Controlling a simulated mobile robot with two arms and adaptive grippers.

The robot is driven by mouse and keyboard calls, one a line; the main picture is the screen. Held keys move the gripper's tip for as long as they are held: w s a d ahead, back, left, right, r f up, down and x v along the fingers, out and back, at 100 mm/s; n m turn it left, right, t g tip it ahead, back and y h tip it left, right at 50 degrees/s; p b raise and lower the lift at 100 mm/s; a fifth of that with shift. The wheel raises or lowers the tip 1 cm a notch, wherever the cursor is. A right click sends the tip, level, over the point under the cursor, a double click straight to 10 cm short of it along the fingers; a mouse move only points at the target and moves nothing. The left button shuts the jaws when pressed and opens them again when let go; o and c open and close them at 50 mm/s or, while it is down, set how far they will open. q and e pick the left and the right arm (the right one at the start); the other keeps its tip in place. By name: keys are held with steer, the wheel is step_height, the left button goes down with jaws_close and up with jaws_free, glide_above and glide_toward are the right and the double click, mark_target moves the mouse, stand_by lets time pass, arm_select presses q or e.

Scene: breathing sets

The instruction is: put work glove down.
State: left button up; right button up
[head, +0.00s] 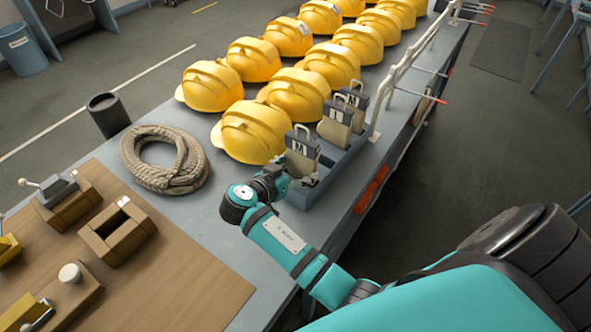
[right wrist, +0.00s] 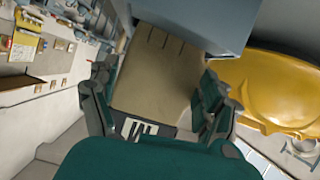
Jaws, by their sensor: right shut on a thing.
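My right gripper (head: 290,181) is shut on a work glove (head: 301,158), tan with a dark cuff and a pale label, at the near end of a blue-grey open tray (head: 325,188). In the right wrist view the glove (right wrist: 155,75) lies between the two fingers, with its slit finger end towards a blue-grey wall. I cannot tell whether the glove touches the tray floor. Two similar gloves (head: 335,124) (head: 354,100) stand upright farther along the tray. My left gripper is not in view.
Rows of yellow helmets (head: 254,131) stand beside the tray. A coiled rope (head: 164,158) and a dark cup (head: 108,115) are to the left. A wooden board (head: 190,270) with fixtures covers the near left. A white rail with red-tipped hooks (head: 398,75) runs along the right edge.

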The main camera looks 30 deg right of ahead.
steer(key=shift+f+b, duration=0.35)
steer(key=shift+f, duration=0.05)
steer(key=o, duration=1.2)
steer(key=v, duration=0.7)
steer(key=shift+s+a+r, duration=0.1)
steer(key=shift+s+a, duration=0.05)
steer(key=shift+a, duration=0.1)
